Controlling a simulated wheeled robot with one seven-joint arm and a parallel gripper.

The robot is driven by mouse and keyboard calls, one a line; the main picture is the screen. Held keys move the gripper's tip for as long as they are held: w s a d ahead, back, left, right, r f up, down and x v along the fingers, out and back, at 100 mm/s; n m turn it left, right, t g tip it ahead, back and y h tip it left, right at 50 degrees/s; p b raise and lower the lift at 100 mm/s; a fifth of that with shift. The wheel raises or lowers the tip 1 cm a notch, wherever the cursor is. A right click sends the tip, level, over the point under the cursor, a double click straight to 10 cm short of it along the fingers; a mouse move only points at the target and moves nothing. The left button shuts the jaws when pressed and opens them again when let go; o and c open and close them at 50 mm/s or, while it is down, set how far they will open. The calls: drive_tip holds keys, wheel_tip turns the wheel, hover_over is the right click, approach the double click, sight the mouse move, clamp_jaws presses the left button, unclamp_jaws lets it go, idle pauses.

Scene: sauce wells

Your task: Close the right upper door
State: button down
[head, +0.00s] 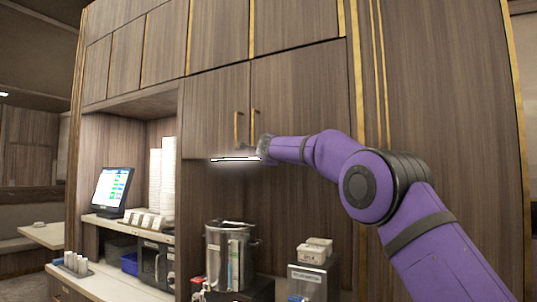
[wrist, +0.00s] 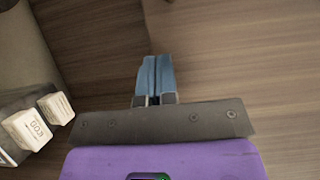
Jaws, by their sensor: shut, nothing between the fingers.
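The right upper door (head: 300,95) is a brown wood panel with a vertical brass handle (head: 253,122) near its left edge. In the head view it looks about flush with the left upper door (head: 212,110); I cannot tell whether a small gap is left. My gripper (head: 264,147) is near the door's lower left corner, just below and right of the handle. In the wrist view its blue fingers (wrist: 156,78) are together and empty, in front of wood panels. I cannot tell whether they touch the door.
A bright light strip (head: 235,158) shows left of my gripper. Below stand a metal container (head: 228,255) and a dispenser with white boxes (head: 314,252), also seen in the wrist view (wrist: 30,128). A screen (head: 111,189) and stacked cups (head: 167,180) stand left.

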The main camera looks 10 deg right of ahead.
drive_tip(key=shift+w+d+r, duration=0.2)
drive_tip(key=shift+w+d, duration=0.15)
drive_tip(key=shift+d, duration=0.25)
drive_tip(key=shift+a, duration=0.1)
drive_tip(key=s+a, duration=0.9)
drive_tip(key=s, duration=0.2)
drive_tip(key=shift+s+a, duration=0.2)
drive_tip(key=shift+s, duration=0.1)
